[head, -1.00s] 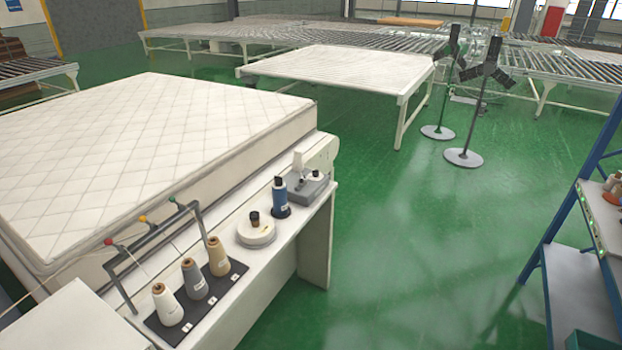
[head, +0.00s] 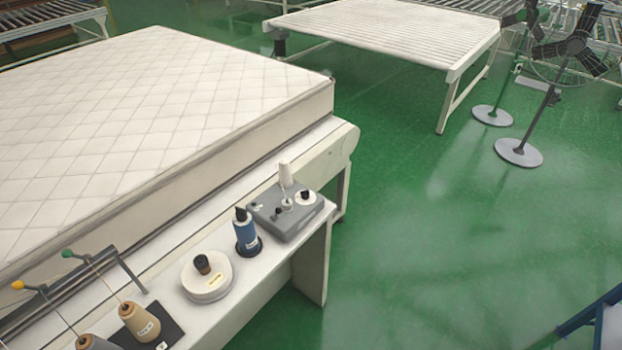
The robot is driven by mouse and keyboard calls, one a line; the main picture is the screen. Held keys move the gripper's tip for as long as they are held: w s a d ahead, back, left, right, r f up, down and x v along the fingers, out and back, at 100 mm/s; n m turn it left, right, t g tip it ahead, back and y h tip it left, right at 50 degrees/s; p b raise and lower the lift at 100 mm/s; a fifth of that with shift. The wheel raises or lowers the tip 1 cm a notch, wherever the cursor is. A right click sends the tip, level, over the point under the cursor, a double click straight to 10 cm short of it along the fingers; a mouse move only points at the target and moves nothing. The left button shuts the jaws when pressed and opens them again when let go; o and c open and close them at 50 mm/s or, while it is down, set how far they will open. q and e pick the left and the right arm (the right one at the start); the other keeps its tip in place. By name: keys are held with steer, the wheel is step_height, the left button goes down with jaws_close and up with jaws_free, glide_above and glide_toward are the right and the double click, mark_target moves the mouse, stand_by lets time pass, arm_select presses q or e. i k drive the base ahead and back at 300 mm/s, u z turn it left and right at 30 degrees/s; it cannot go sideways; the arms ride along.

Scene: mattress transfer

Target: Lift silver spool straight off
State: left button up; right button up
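The grey cone-shaped spool, the closest match to the silver spool, is mostly cut off by the bottom edge. Only its top (head: 97,342) shows, at lower left. Beside it, a tan cone spool (head: 140,324) stands upright on a black mat (head: 168,338). Thread guides with a yellow and a green tip (head: 68,254) rise behind the spools, with thin threads running down. Neither of my grippers is in view.
On the white bench (head: 262,284) stand a round white container with a dark knob (head: 207,281), a blue spool (head: 246,238) and a grey device (head: 280,217). A quilted mattress (head: 150,110) lies behind. A roller table (head: 390,32) and fans (head: 575,47) stand beyond open green floor.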

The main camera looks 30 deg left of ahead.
mark_target(286, 207)
steer(key=i, duration=1.4)
steer(key=u, duration=3.15)
